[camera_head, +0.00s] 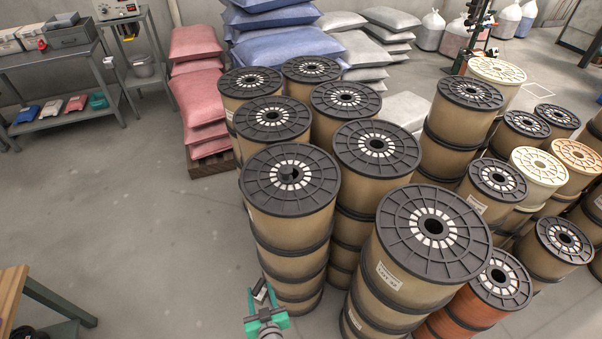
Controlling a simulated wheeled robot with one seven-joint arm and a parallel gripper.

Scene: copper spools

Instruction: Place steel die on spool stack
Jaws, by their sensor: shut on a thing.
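My gripper (261,298) shows at the bottom centre, with a green wrist, in front of the near left spool stack. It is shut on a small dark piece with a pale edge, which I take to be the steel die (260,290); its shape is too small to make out. The near left spool stack (290,225) is several tan spools high, upright, with a black flange on top. A small dark grey object (289,174) shows at the hub of that top flange. I cannot tell what it is. The gripper appears apart from the stack.
More spool stacks stand close behind and to the right, including a large near stack (410,265) and a copper-red spool (475,315). Pink sacks (197,85) lie on a pallet at the back. A wooden-topped bench (12,292) stands at lower left. The floor (130,220) at left is clear.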

